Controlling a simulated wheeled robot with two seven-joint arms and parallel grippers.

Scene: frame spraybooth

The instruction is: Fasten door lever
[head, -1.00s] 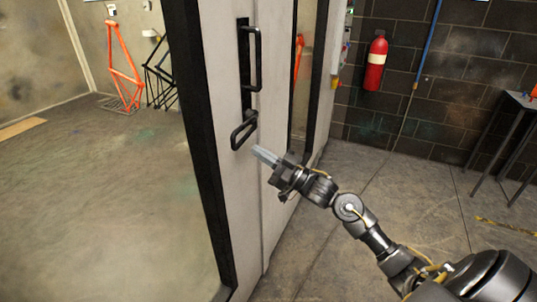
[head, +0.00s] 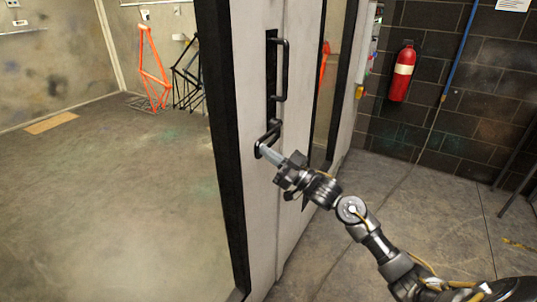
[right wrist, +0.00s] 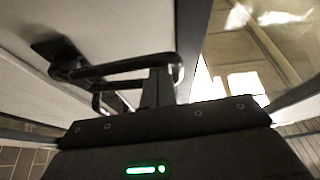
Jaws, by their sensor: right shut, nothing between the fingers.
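The black door lever (head: 270,137) is a bent loop low on the black plate of the pale door (head: 258,200). It slants down to the left. Above it is a fixed upright black pull handle (head: 284,70). My right gripper (head: 267,153) is shut and empty, its fingertips at the lever's lower end and partly covering it. In the right wrist view the lever (right wrist: 120,68) crosses close by the narrow shut fingers (right wrist: 158,88). I cannot tell whether they touch. My left gripper is not in view.
The door edge has a dark frame (head: 222,150). Left of it is a booth room with an orange bike frame (head: 150,65) and a black one (head: 187,72). A red extinguisher (head: 402,72) hangs on the dark block wall. Floor right of the door is clear.

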